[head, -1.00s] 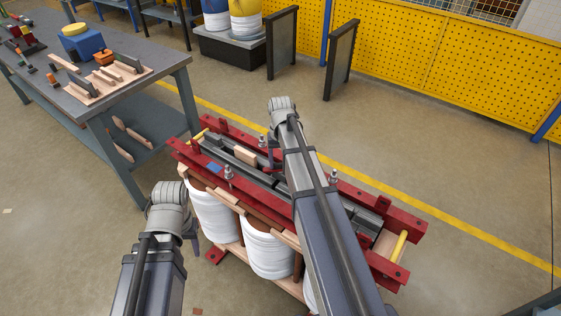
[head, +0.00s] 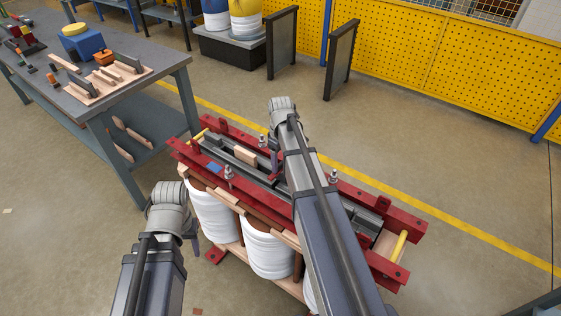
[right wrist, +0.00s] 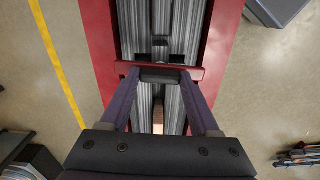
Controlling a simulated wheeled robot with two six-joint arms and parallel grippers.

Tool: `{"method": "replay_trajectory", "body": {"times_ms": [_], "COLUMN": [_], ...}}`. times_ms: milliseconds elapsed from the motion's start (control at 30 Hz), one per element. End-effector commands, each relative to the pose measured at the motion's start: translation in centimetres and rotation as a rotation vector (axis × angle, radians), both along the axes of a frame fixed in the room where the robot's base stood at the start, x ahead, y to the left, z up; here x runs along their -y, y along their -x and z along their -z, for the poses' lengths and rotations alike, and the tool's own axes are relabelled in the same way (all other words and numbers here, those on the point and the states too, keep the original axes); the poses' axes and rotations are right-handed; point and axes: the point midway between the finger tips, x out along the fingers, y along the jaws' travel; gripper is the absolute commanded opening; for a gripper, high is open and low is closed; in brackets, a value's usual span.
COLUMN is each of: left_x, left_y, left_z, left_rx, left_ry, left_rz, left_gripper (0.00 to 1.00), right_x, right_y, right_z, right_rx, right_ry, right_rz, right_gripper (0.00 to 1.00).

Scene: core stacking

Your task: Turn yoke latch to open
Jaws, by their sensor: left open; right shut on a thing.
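The red clamped core frame (head: 405,220) stands in front of me, with grey steel laminations (head: 225,158) along its top and white-wound coils (head: 217,215) below. My right gripper (right wrist: 161,77) reaches down over it and is shut on the yoke latch (right wrist: 160,74), a dark grip piece with a red bar across the lamination channel. In the head view my right arm hides most of the latch and the middle of the frame. My left gripper (head: 191,226) is open and empty, left of the coils and apart from the frame.
A grey workbench (head: 170,65) with parts stands at the left. Two dark upright panels (head: 340,60) and a yellow perforated fence (head: 430,50) are at the back. Bolts (head: 229,176) stick up from the frame. The floor to the right is clear.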

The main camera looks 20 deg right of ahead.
Motion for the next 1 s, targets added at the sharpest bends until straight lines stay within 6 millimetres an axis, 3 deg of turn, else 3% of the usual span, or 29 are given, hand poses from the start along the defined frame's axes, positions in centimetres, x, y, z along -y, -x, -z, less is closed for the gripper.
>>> {"method": "replay_trajectory", "body": {"times_ms": [733,767,1000], "left_x": [0.0,0.0,0.0], "left_y": [0.0,0.0,0.0], "left_z": [0.0,0.0,0.0], "left_rx": [0.0,0.0,0.0], "left_ry": [0.0,0.0,0.0], "left_rz": [0.0,0.0,0.0], "left_gripper": [0.5,0.5,0.5], "right_x": [0.0,0.0,0.0], "right_y": [0.02,0.02,0.01], "right_z": [0.0,0.0,0.0], "right_rx": [-0.001,-0.001,0.0], "right_ry": [0.0,0.0,0.0], "right_rz": [-0.081,-0.081,-0.079], "right_gripper": [0.07,0.64,0.91]}}
